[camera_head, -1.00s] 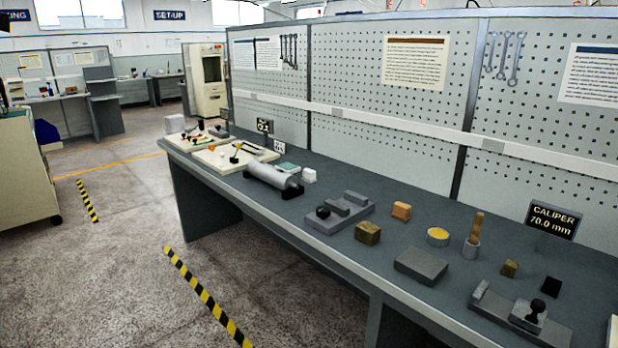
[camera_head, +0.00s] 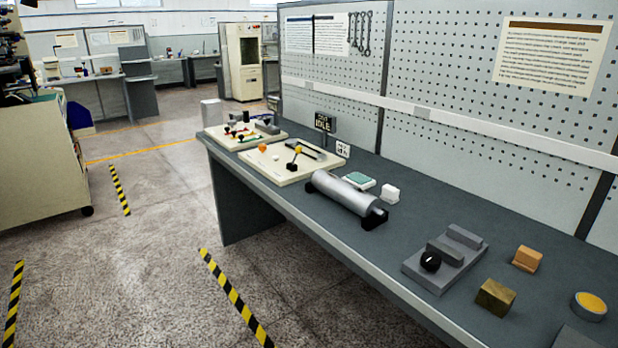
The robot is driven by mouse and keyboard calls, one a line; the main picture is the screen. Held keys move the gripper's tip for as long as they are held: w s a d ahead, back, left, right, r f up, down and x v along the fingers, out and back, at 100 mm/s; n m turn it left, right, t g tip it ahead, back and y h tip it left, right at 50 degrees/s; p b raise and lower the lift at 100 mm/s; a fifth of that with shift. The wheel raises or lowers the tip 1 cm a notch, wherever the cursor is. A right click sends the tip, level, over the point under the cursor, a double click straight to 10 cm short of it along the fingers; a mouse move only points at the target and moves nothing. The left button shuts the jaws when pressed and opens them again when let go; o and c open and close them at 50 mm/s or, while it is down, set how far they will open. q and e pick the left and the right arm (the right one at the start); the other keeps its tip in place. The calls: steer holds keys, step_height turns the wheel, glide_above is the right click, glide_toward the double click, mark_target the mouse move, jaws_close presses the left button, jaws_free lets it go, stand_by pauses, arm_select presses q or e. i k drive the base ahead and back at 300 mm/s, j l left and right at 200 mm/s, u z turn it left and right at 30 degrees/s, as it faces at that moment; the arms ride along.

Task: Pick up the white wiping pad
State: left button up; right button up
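The white wiping pad (camera_head: 390,193) looks like a small white block. It sits on the dark grey bench top (camera_head: 334,232), just right of a teal-topped white piece (camera_head: 358,180) and behind the right end of a silver cylinder (camera_head: 345,193). Nothing covers it from above in this view. Neither of my grippers shows in the head view.
The cylinder rests on black supports in front of the pad. A cream board with levers (camera_head: 290,162) lies to the left. A grey fixture with a black knob (camera_head: 445,256), a brass block (camera_head: 495,297) and an orange block (camera_head: 527,259) stand to the right. Pegboard panels rise behind.

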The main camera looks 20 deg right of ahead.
mark_target(389, 194)
steer(key=i+j, duration=0.1)
steer(key=i, duration=0.55)
steer(key=i+j, duration=0.1)
steer(key=i, duration=0.5)
steer(key=i+z, duration=0.25)
steer(key=z, duration=0.15)
steer(key=i+j+z, duration=0.2)
steer(key=z, duration=0.15)
steer(key=i+j+z, duration=0.25)
steer(key=z, duration=0.15)
steer(key=i+j+z, duration=0.25)
steer(key=z, duration=0.15)
